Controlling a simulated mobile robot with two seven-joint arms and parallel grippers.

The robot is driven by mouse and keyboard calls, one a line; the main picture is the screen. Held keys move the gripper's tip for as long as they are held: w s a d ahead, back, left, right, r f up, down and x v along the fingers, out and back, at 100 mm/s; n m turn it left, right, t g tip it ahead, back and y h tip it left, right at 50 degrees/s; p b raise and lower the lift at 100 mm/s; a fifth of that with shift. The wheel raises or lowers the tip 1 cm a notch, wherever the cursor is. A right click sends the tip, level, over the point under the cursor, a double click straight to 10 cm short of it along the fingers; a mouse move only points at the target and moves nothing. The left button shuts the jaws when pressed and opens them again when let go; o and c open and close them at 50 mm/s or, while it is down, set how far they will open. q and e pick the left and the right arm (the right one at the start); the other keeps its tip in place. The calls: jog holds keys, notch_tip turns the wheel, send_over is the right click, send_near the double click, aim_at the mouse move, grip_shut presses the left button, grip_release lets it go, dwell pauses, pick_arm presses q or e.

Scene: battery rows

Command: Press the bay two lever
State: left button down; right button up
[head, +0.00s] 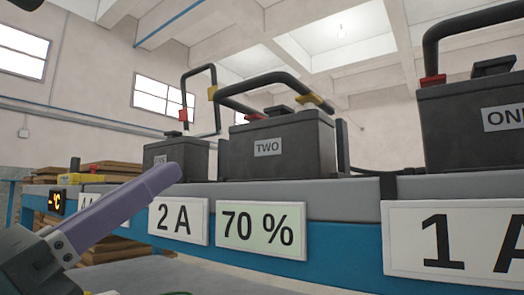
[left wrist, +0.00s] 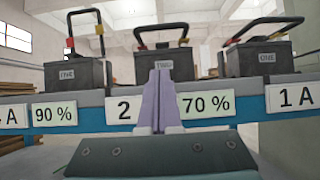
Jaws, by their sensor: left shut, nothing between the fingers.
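The battery labelled TWO (head: 312,150) stands on the grey shelf, above the plates reading 2 A and 70 %. A black bent bar (head: 256,79), with a red and a yellow fitting, rises over it; I take this as the bay two lever. The battery also shows in the left wrist view (left wrist: 182,66), partly hidden behind my fingers. My left gripper (head: 172,174) is shut and empty, in front of the shelf and left of battery TWO in the head view. In the left wrist view, its purple fingers (left wrist: 160,80) stand together before the TWO label. My right gripper is not seen.
A battery labelled ONE (head: 455,130) stands at the right, above a 1 A plate (head: 455,240). Another battery (head: 190,160), with a raised black bar, is at the left. The blue shelf rail (head: 345,248) runs across the front. Stacked brown boards lie behind at left.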

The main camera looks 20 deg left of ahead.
aim_at(228, 105)
pick_arm(q)
jog(key=shift+d, duration=0.2)
jog(key=p+x, duration=0.2)
jog(key=x, duration=0.7)
jog(key=shift+r, duration=0.2)
jog(key=r, duration=0.1)
jog(key=w+r+p, duration=0.1)
jog(key=shift+w+d+r, duration=0.1)
jog(key=shift+d+r, duration=0.05)
jog(key=shift+r, duration=0.1)
jog(key=shift+w+r, duration=0.15)
jog(key=shift+r, duration=0.65)
jog(key=shift+p, duration=0.35)
